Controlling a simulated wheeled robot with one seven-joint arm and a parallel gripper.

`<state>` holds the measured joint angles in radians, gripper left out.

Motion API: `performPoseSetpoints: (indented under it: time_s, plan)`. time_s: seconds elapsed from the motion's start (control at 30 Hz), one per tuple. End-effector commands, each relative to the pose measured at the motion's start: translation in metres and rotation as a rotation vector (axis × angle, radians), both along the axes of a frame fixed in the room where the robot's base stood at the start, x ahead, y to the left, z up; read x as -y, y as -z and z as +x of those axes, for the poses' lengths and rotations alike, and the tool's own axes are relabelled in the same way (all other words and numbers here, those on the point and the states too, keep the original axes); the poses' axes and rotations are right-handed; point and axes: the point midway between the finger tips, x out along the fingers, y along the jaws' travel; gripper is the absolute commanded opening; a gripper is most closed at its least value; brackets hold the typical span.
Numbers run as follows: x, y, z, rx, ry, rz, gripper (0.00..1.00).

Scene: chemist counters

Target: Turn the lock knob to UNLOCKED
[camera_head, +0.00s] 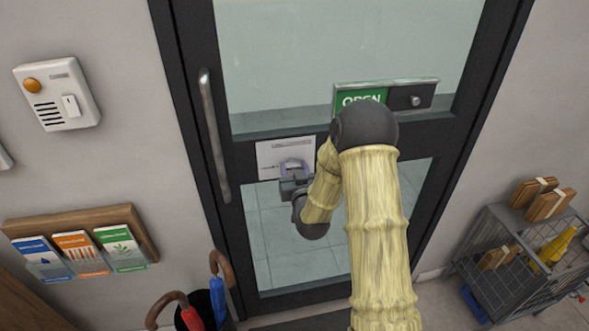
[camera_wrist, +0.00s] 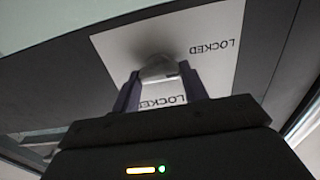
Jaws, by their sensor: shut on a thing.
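The lock knob (camera_wrist: 158,66) is a pale rounded knob on a white label plate (camera_wrist: 212,72) fixed to the dark door frame. The plate's print appears upside down in the wrist view: "LOCKED" is readable at right, and a lower word ending in "LOCKED" is partly hidden by my gripper. My gripper (camera_wrist: 160,84) has its two purple fingers shut on the knob, one on each side. In the head view my gripper (camera_head: 294,170) is at the plate (camera_head: 270,154), and the knob is hidden behind it. Which word the knob points at cannot be told.
The glass door has a tall handle (camera_head: 213,135) left of the plate and a green OPEN sign (camera_head: 362,98) above right. An umbrella stand (camera_head: 204,304) is at lower left. A wire cart (camera_head: 512,262) stands at right. Leaflets (camera_head: 80,252) hang on the left wall.

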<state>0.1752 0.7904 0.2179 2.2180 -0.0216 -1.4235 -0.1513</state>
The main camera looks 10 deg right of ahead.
Motion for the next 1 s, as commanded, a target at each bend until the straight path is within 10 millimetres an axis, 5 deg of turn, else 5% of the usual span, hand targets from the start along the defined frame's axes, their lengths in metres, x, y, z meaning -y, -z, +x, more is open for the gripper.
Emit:
performPoseSetpoints:
  time_s: [0.47, 1.0]
  plan:
    - [0.0012, 0.0031, -0.0002, -0.001, 0.000, 0.108, 0.21]
    - [0.0029, 0.0045, 0.0001, 0.002, -0.001, 0.556, 0.21]
